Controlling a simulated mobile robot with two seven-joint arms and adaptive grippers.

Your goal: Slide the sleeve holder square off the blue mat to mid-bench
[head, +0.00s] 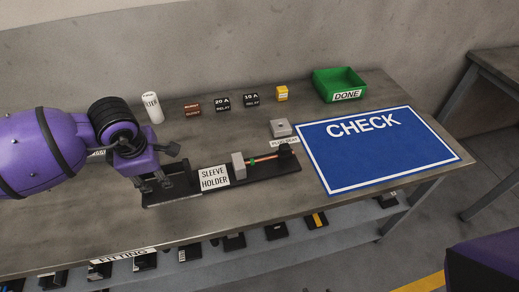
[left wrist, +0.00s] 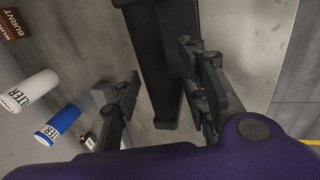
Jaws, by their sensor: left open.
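The sleeve holder (head: 274,166) is a long black base with a white label, a grey block and a thin orange and green piece along it. It lies on the bench left of the blue CHECK mat (head: 385,165), close to its left edge but apart from it. My left gripper (head: 155,186) is at the holder's left end, pointing down. In the left wrist view, the holder's dark bar (left wrist: 153,60) runs between the open fingers of my left gripper (left wrist: 165,105). Whether either finger touches it I cannot tell. My right gripper is not in view.
Behind the holder stand a white filter (head: 152,108), a burnt relay (head: 192,108), two black relays (head: 222,103), a yellow block (head: 281,94) and a green DONE bin (head: 340,82). A grey plug seat (head: 280,128) sits near the mat. Bare bench (head: 240,225) lies in front.

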